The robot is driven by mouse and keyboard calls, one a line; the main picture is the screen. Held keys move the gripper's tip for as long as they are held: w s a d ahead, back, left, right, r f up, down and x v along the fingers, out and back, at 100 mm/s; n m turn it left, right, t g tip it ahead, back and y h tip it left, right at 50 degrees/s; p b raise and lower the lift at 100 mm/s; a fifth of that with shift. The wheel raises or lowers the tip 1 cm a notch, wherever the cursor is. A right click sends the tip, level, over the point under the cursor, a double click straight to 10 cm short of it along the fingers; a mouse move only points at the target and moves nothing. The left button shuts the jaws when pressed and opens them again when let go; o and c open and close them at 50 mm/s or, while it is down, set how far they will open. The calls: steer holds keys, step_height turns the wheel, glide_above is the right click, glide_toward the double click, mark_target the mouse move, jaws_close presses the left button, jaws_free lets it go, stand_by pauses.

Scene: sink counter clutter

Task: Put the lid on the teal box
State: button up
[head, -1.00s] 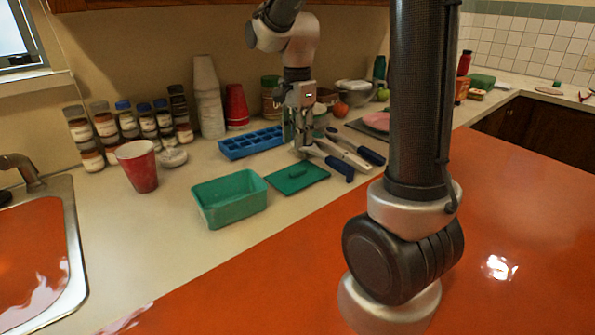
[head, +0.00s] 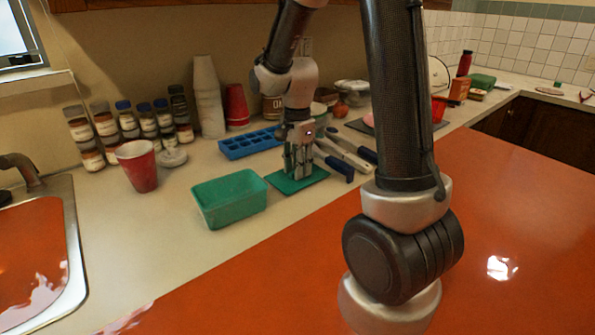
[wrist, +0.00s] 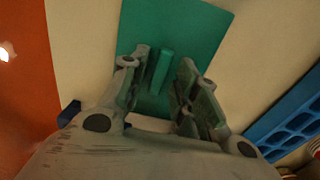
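The teal box (head: 229,201) stands open and empty on the pale counter, left of the lid. The flat teal lid (head: 313,178) lies on the counter just right of the box; it also shows in the wrist view (wrist: 205,30). My gripper (head: 298,176) points down over the lid and hides part of it. In the wrist view my gripper (wrist: 163,78) is open, with its fingers on either side of the lid's raised bar handle (wrist: 162,71). Gaps show between handle and fingers.
A blue ice cube tray (head: 250,143) lies behind the box. Blue-handled utensils (head: 340,165) lie close to the lid's right. A red cup (head: 139,166) and several spice jars stand at the left, near the sink (head: 72,240). The counter's front strip is clear.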

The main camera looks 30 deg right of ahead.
steer(key=shift+c, duration=0.2)
steer(key=c, duration=0.6)
step_height(320, 180, up, 6)
steer(key=shift+r, duration=0.1)
jaws_close()
